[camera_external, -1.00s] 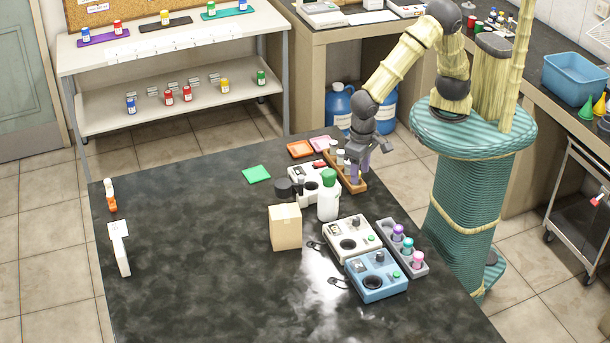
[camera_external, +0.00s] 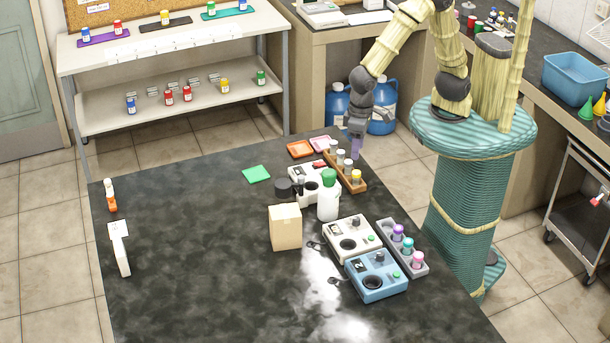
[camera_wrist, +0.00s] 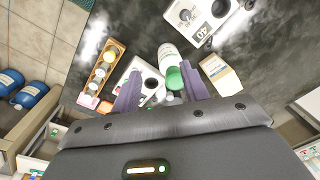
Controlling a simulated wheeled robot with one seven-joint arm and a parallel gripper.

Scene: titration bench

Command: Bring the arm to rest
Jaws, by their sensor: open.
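My gripper (camera_external: 357,146) is above the back right edge of the dark table, close over the wooden rack, pointing down. In the wrist view my gripper's two purple fingers (camera_wrist: 160,88) are apart, with nothing held between them. The wooden rack (camera_external: 359,186) holds several capped vials and stands clear below the fingers. It also shows in the wrist view (camera_wrist: 91,84), left of the fingers. My arm reaches out from the column at the right, its elbow high.
A white bottle with green cap (camera_external: 328,202), a cardboard box (camera_external: 285,228), a white device (camera_external: 351,238), a blue device (camera_external: 376,276) and a grey rack (camera_external: 414,262) stand on the table (camera_external: 200,260). Its left middle is mostly clear. Blue jugs (camera_external: 382,106) stand on the floor behind.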

